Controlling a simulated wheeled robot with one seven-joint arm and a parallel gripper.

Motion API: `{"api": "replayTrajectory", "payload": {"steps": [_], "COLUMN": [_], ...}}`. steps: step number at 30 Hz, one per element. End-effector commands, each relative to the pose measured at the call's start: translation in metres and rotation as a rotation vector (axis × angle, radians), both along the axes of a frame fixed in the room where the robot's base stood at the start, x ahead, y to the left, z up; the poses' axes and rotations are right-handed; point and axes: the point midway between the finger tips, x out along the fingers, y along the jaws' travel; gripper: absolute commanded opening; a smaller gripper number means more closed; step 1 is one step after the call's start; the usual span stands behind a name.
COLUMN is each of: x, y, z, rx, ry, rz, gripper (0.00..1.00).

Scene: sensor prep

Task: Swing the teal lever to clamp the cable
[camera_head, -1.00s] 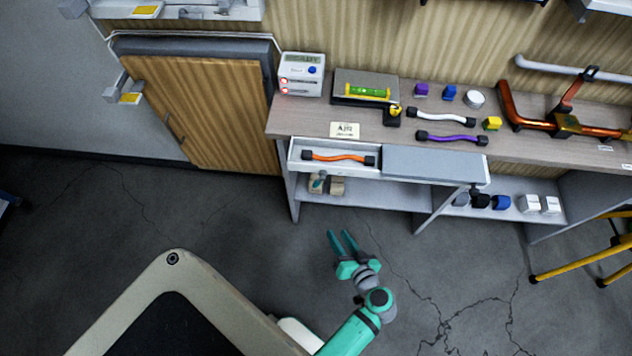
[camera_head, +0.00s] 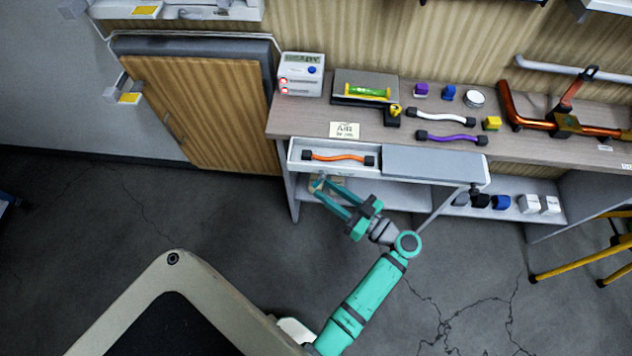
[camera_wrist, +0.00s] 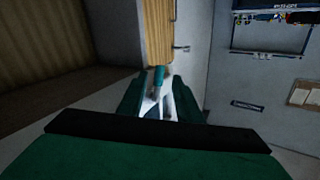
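The teal lever stands up between my finger ends in the wrist view (camera_wrist: 158,76), above a pale metallic part. In the head view my fingers largely cover it on the lower shelf. My gripper (camera_head: 321,187) reaches under the desk's front edge to the left end of that shelf; its fingers also show in the wrist view (camera_wrist: 160,84). They are apart, one on each side of the lever; I cannot tell whether either touches it. An orange cable (camera_head: 338,157) with black ends lies in the open white tray above. White (camera_head: 440,117) and purple (camera_head: 450,138) cables lie on the desk top.
The white tray (camera_head: 293,160) and grey panel (camera_head: 430,163) overhang the shelf (camera_head: 405,196) closely. A slanted brace stands right of my gripper. Dark, blue and white blocks sit on the shelf farther right. The floor in front is clear.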

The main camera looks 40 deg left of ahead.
Motion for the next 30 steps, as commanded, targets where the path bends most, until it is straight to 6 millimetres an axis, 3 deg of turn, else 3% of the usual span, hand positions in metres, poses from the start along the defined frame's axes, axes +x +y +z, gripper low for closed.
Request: {"api": "replayTrajectory", "payload": {"steps": [3, 9, 21, 25, 30], "x": [-0.001, 0.0, 0.001, 0.001, 0.0], "y": [0.02, 0.041, 0.047, 0.047, 0.047], "z": [0.0, 0.0, 0.0, 0.0, 0.0], "rx": [-0.001, -0.001, -0.001, -0.001, 0.001], "ry": [0.0, 0.001, 0.001, 0.001, 0.003], "rz": [0.002, 0.0, -0.002, -0.002, -0.001], "gripper": [0.32, 0.32, 0.32, 0.01, 0.0]}}
